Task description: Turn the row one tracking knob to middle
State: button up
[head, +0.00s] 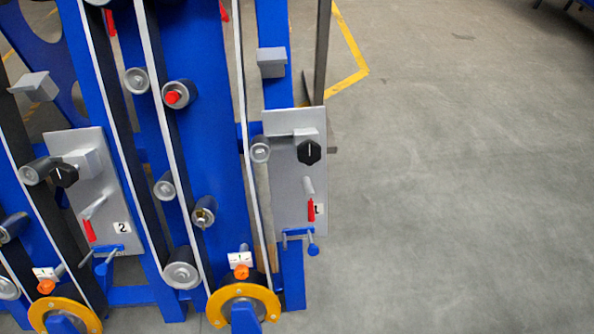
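The row one tracking knob (309,152) is a black knob with a white pointer line on a grey panel (290,205) marked 1, right of the picture's middle. Its white line looks about upright. My gripper does not show in the head view.
A red-handled lever (311,209) and a blue-ended crank (312,249) sit below the knob. A second grey panel (105,210) marked 2, with its own black knob (65,175), stands at left. Belts, rollers and blue frame (215,130) fill the left. Grey floor (460,190) at right is clear.

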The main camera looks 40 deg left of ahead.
aim_at(241, 271)
jog(key=u, duration=1.5)
jog(key=k+l+u, duration=0.15)
jog(key=k+l, duration=0.1)
